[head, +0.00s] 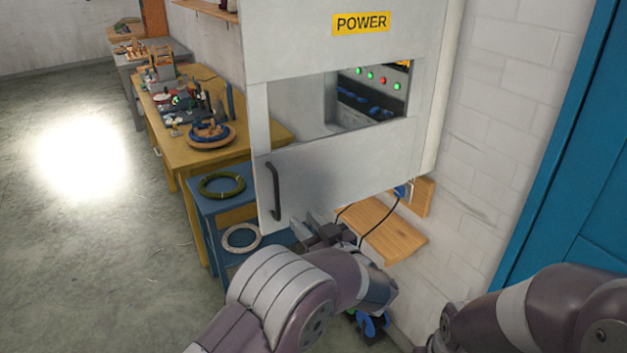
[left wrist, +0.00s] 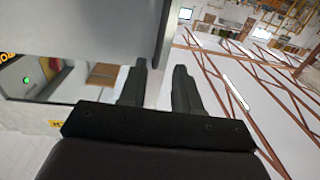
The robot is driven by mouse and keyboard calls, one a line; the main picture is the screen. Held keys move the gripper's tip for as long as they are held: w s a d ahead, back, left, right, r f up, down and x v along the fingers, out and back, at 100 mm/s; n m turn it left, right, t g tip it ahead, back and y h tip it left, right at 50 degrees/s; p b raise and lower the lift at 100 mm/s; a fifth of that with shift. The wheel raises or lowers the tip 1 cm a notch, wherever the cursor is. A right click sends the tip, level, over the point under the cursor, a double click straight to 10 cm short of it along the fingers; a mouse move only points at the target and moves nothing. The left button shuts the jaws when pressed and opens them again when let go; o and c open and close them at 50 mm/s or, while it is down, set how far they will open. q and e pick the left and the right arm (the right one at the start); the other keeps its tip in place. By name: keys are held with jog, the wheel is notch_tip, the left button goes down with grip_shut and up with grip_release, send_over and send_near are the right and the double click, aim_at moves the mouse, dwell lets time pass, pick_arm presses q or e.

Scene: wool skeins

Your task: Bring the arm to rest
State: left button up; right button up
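My left arm (head: 290,290) comes in from the bottom of the head view. Its left gripper (head: 318,230) is just below the lower edge of the grey cabinet door (head: 320,170), right of the black door handle (head: 275,190). In the left wrist view the two dark fingers (left wrist: 160,88) stand apart with a gap between them. A grey panel edge (left wrist: 115,50) is close to the fingers; I cannot tell if it touches them. Nothing is seen held. My right arm (head: 535,315) is at the lower right of the head view; its gripper is out of sight.
The cabinet carries a yellow POWER sign (head: 361,22); through the door's window show lights and blue switches. A wooden shelf (head: 385,235) is under it. A blue stand (head: 205,205) with rings and a cluttered wooden workbench (head: 255,140) are left. The floor (head: 80,260) is clear.

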pick_arm(q)
jog(key=d+f+m+g+h, duration=0.2)
jog(key=d+f+m+h, duration=0.4)
jog(key=d+f+h, duration=0.4)
jog(key=s+a+f+m+g+h, duration=0.2)
jog(key=s+a+f+g+h, duration=0.15)
jog(key=s, duration=0.25)
jog(key=s+a+r+g+y, duration=0.2)
jog(key=s+a+g, duration=0.5)
jog(key=s+a, duration=1.4)
jog(key=shift+s+a+r+n+g+y, duration=0.3)
jog(key=shift+g+y, duration=0.05)
jog(key=shift+y, duration=0.1)
